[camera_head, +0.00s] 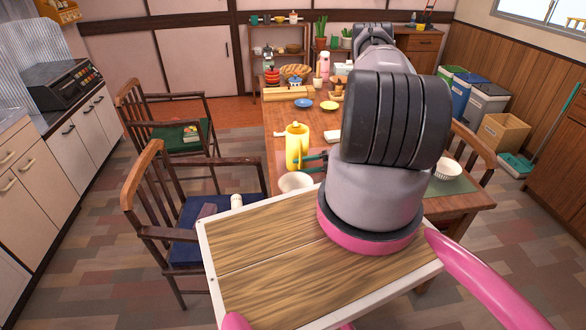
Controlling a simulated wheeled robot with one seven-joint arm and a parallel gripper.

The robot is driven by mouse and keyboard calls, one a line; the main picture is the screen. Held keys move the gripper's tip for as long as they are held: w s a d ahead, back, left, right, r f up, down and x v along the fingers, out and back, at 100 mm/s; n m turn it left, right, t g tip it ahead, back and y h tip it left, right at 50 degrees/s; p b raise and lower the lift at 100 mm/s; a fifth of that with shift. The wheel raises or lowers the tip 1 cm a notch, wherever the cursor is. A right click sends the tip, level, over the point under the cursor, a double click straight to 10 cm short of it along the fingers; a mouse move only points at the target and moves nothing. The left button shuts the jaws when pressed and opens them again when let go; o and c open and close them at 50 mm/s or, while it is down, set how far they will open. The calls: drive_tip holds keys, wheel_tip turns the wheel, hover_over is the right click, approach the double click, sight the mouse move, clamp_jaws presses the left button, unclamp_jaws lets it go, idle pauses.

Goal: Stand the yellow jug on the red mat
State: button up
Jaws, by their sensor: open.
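The yellow jug (296,148) stands upright near the left edge of the wooden table, left of my arm. My gripper (317,162) shows only in part beside my arm, with dark green fingers pointing left toward the jug's lower right side. It is open, and I cannot tell whether a finger touches the jug. A dull reddish patch shows at the table edge by the jug's base. It is too small to tell whether it is the red mat. My arm hides much of the table's middle and right.
A white bowl (296,181) stands just in front of the jug. Another white bowl (447,169) sits on a green mat (458,185) at the right. Chairs (150,165) flank the table.

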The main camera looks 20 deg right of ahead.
drive_tip(key=v, duration=0.8)
drive_tip(key=shift+r, duration=0.1)
